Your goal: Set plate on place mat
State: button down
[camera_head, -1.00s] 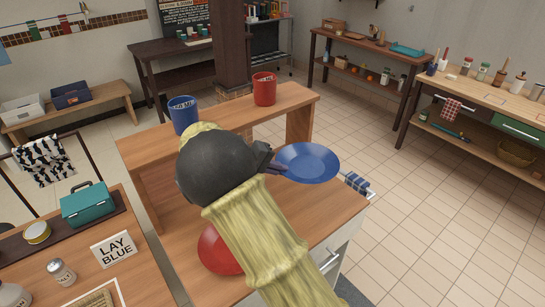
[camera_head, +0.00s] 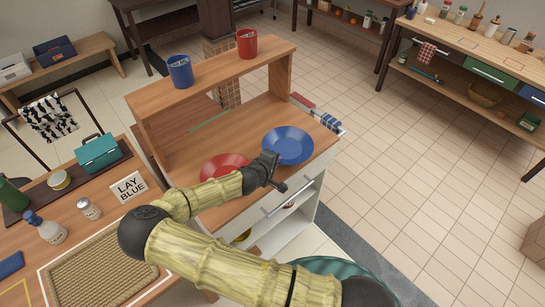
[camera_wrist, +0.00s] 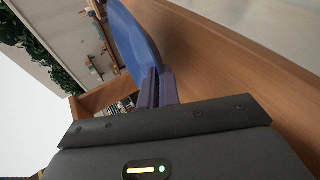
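The blue plate (camera_head: 288,143) is over the right part of the wooden counter (camera_head: 190,150); I cannot tell whether it touches the wood. My gripper (camera_head: 272,172) is at the plate's near left edge. In the wrist view, my gripper's fingers (camera_wrist: 158,90) close around the rim of the blue plate (camera_wrist: 132,35), with the wood surface alongside. A woven tan place mat (camera_head: 100,268) lies on the table at lower left, inside a white outline. A "LAY BLUE" sign (camera_head: 129,187) stands behind it.
A red plate (camera_head: 222,165) lies on the counter, partly behind my arm. Blue (camera_head: 180,71) and red (camera_head: 247,43) mugs stand on the raised shelf. Bottles (camera_head: 48,228), a jar (camera_head: 88,209) and a teal box (camera_head: 99,152) are near the mat.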

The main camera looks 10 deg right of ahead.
aim_at(290, 159)
jog(key=d+n+y, duration=0.1)
jog(key=s+d+n+t+y+p, duration=0.1)
jog(key=d+n+p, duration=0.1)
jog(key=shift+s+d+r+t+y, duration=0.2)
jog(key=shift+s+r+t+y, duration=0.1)
jog(key=shift+s+y, duration=0.1)
notch_tip(290, 159, up, 5)
jog(key=s+d+n+y+p, duration=0.2)
jog(key=n+y+p, duration=0.1)
jog(key=n+y, duration=0.1)
jog(key=shift+s+d+t, duration=0.2)
jog(key=shift+s+t, duration=0.2)
